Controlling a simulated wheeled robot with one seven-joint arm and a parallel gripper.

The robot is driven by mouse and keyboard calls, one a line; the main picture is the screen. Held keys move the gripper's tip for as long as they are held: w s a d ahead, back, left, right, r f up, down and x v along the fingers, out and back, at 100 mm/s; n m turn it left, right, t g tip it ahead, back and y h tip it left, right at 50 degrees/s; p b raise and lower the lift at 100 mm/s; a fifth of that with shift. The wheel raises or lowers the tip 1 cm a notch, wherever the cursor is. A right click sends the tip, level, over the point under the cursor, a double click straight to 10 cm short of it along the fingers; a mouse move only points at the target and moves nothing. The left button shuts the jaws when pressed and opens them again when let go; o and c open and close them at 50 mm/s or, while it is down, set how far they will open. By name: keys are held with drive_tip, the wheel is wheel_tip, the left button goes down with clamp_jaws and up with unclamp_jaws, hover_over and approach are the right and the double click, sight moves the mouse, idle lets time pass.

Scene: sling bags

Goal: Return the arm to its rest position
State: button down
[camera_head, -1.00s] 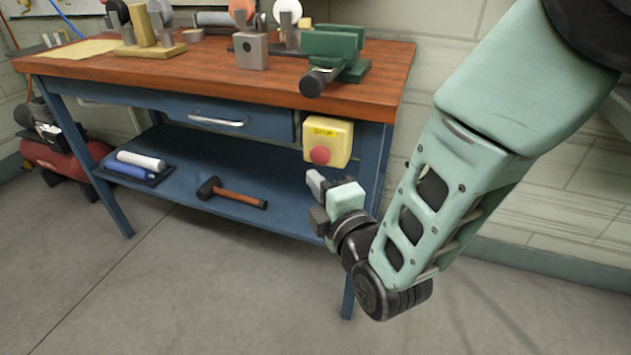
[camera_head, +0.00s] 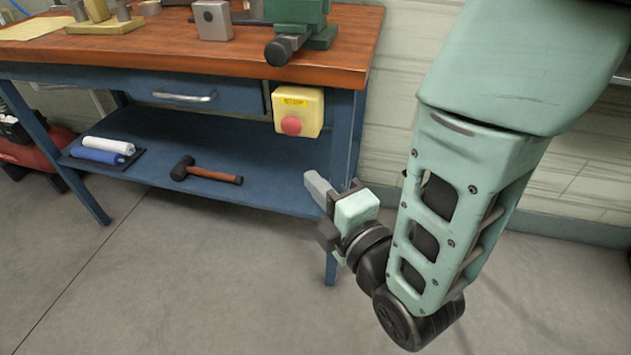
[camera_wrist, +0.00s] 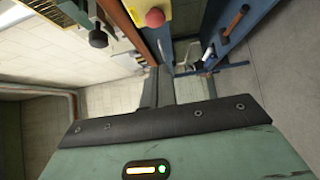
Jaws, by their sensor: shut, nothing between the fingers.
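My gripper (camera_head: 318,205) is at the end of my pale green arm, in front of the right leg of the blue workbench (camera_head: 343,140). It is shut and I see nothing held in it. It points up and to the left, apart from the red button on its yellow box (camera_head: 298,110), which sits above it. In the wrist view the gripper's fingers (camera_wrist: 160,88) show at the middle, with the red button (camera_wrist: 155,17) beyond them near the top. My forearm hangs down on the right side of the head view.
The lower shelf holds a mallet (camera_head: 206,172) and white and blue rolls (camera_head: 103,150). A green vise (camera_head: 297,20) stands on the wooden top (camera_head: 180,50). A red compressor (camera_head: 30,155) stands at the far left. The floor (camera_head: 180,290) in front is clear.

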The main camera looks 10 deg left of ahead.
drive_tip(key=s+d+r+m+g+h, duration=0.1)
drive_tip(key=s+d+m+g+h, duration=0.55)
drive_tip(key=d+m, duration=0.3)
drive_tip(key=s+d+r+m+g+h, duration=0.2)
drive_tip(key=s+d+m+g+h, duration=0.4)
drive_tip(key=d+m, duration=0.4)
wheel_tip(320, 180, up, 22)
drive_tip(key=g+y+p, duration=0.1)
drive_tip(key=p, duration=2.1)
drive_tip(key=shift+s+d+f+n, duration=0.2)
drive_tip(key=shift+d+f+n, duration=0.1)
drive_tip(key=shift+n, duration=0.15)
